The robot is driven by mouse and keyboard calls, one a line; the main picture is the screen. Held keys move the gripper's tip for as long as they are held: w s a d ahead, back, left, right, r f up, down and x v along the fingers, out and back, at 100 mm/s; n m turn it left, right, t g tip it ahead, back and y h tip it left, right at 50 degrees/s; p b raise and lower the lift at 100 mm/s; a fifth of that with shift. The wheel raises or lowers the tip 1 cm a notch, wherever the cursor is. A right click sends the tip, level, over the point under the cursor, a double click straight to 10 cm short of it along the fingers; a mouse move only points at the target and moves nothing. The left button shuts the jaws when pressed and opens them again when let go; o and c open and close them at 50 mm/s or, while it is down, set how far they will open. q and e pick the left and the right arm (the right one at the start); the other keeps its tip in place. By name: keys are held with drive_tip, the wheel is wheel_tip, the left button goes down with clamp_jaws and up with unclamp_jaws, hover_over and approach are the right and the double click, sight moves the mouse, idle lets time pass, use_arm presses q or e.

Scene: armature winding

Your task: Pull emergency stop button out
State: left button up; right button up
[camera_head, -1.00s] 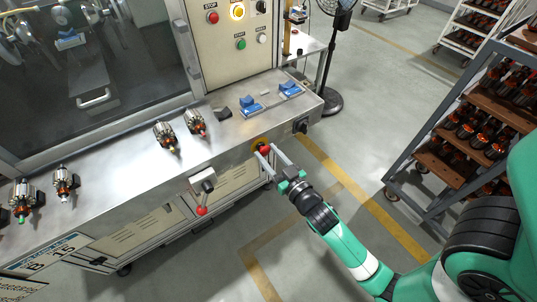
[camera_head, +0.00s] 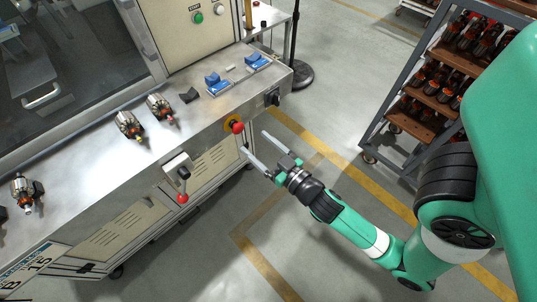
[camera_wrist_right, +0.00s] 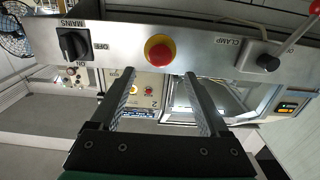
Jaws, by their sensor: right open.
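The emergency stop button (camera_head: 238,127) is a red knob on a yellow round base on the front face of the machine's steel bench. It also shows in the right wrist view (camera_wrist_right: 159,50), just above and between the fingertips in the picture. My right gripper (camera_head: 254,142) is open and empty, with its two grey fingers pointing at the panel. Its fingertips are apart from the button, with a small gap in front of it. The fingers also show in the right wrist view (camera_wrist_right: 159,73). My left gripper is not in view.
A black rotary switch (camera_head: 272,98) sits to the right of the button on the same panel. A clamp lever with a red ball (camera_head: 182,198) sticks out to the left. Blue fixtures (camera_head: 213,85) and armatures (camera_head: 130,125) stand on the bench. A rack (camera_head: 425,90) stands at right.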

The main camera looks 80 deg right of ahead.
use_arm(q)
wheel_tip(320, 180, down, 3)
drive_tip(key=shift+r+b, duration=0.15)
drive_tip(key=shift+b, duration=0.7)
use_arm(e)
drive_tip(key=v, duration=0.4)
drive_tip(key=shift+s+a, duration=0.2)
drive_tip(key=shift+s, duration=0.15)
